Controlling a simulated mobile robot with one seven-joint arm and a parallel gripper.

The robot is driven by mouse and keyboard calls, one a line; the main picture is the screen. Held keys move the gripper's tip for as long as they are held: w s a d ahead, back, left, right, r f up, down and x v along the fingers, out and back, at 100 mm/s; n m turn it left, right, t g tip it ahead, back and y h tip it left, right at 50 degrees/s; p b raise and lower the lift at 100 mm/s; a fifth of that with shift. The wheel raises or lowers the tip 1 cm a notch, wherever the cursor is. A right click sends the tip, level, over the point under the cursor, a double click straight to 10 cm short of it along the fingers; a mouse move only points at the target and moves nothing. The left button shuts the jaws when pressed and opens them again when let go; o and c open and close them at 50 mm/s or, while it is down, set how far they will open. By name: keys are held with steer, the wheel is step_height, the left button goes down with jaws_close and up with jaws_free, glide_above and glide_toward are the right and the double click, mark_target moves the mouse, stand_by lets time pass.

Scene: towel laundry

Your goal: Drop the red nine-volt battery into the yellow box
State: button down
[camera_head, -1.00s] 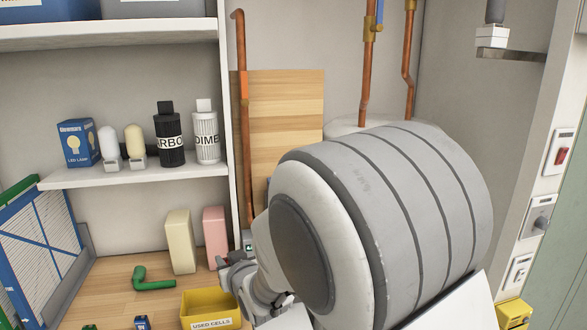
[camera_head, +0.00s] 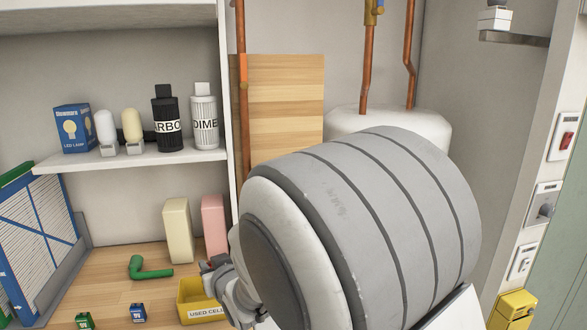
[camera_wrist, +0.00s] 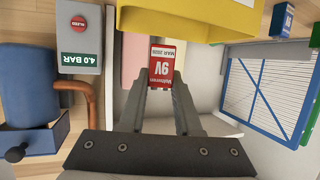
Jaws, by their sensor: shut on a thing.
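The red nine-volt battery (camera_wrist: 167,66) is held between the fingertips of my gripper (camera_wrist: 165,90) in the wrist view. Its white label with "9V" shows. The yellow box (camera_head: 190,313), labelled "USED CELLS", stands on the wooden surface at the bottom of the head view. The box also shows in the wrist view (camera_wrist: 205,22) as a yellow wall at the top edge, beyond the battery. In the head view my gripper (camera_head: 210,266) is at the back right of the box, near its rim, partly hidden by my arm. The inside of the box is mostly hidden.
A green elbow pipe (camera_head: 150,271), a green battery (camera_head: 84,321) and a blue battery (camera_head: 138,312) lie left of the box. Cream (camera_head: 178,230) and pink (camera_head: 213,225) blocks stand behind it. A shelf (camera_head: 130,165) with bottles and bulbs is above.

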steer(key=c, duration=0.5)
jaws_free()
steer(key=shift+s+d, duration=0.1)
steer(key=shift+b+v, duration=1.95)
steer(key=shift+v, duration=6.65)
